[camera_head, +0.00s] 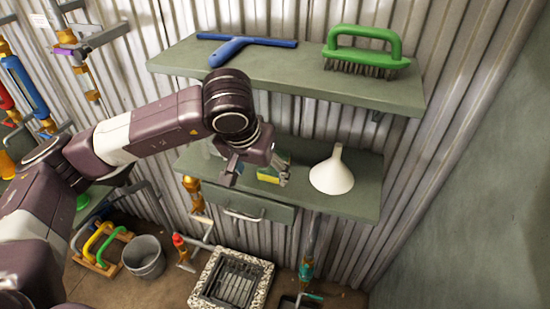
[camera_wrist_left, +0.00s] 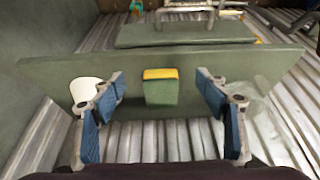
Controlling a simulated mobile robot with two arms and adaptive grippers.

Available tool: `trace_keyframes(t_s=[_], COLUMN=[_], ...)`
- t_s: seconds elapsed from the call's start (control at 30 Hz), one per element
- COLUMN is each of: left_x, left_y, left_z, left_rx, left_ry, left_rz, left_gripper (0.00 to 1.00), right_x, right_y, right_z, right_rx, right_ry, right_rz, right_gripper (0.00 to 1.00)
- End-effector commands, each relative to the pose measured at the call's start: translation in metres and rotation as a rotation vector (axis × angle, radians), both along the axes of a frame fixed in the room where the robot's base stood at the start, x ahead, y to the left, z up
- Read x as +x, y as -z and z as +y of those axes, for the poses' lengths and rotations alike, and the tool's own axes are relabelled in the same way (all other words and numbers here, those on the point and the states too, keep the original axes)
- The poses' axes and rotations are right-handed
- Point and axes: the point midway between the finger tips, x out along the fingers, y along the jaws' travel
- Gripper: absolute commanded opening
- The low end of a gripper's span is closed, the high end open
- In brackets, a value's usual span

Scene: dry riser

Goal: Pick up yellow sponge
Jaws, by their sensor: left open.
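The yellow sponge (camera_head: 268,174) has a green side and sits on the lower green shelf (camera_head: 366,196). In the head view it is partly hidden by my left gripper (camera_head: 257,178). In the left wrist view the sponge (camera_wrist_left: 160,92) shows a yellow strip above a larger green face. My left gripper (camera_wrist_left: 160,78) is open, with one blue-padded finger on each side of the sponge in that view. Gaps show between the pads and the sponge, and nothing is held. How far the fingertips are from it in depth is hard to tell. My right gripper is not in view.
A white funnel (camera_head: 332,172) stands right of the sponge. A clear object (camera_wrist_left: 268,118) is on its other side. The upper shelf (camera_head: 290,77) overhangs, holding a blue squeegee (camera_head: 235,46) and a green brush (camera_head: 362,50). A drawer (camera_head: 247,205) is below; corrugated wall behind.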

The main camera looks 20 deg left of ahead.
Motion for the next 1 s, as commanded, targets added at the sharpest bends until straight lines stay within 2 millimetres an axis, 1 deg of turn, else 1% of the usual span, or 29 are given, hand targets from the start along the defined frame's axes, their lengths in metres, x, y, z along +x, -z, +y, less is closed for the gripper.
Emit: trace_keyframes(t_s=[0.03,0.1,0.2,0.3,0.5,0.57,0.7,0.8,0.9,1.0], left_x=[0.010,0.024,0.040,0.052,0.062,0.067,0.074,0.080,0.084,0.085], left_y=[-0.004,-0.004,-0.003,-0.002,-0.001,-0.002,0.022,0.035,0.043,0.047], left_z=[-0.001,-0.001,-0.002,-0.002,-0.003,-0.003,-0.003,-0.003,-0.003,-0.004], left_rx=[-0.001,-0.001,-0.002,-0.001,-0.002,-0.001,-0.001,-0.002,-0.001,-0.001], left_ry=[-0.002,-0.002,-0.001,-0.002,0.000,-0.002,-0.001,0.000,0.000,0.001], left_rz=[0.004,0.003,0.003,0.002,0.001,0.002,0.006,0.005,0.002,0.001], left_gripper=[0.67,0.67,0.67,0.67,0.67,0.67,0.67,0.67,0.67,0.67], right_x=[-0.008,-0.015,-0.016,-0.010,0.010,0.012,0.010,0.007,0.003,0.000], right_y=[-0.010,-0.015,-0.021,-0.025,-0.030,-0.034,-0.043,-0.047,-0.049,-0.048], right_z=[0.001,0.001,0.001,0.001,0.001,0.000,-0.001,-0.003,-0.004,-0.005], right_rx=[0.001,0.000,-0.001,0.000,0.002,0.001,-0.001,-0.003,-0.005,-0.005], right_ry=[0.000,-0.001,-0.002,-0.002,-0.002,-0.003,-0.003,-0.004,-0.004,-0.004], right_rz=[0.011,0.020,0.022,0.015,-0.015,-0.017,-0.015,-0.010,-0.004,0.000], right_gripper=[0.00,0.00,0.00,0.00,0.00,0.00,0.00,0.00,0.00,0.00])
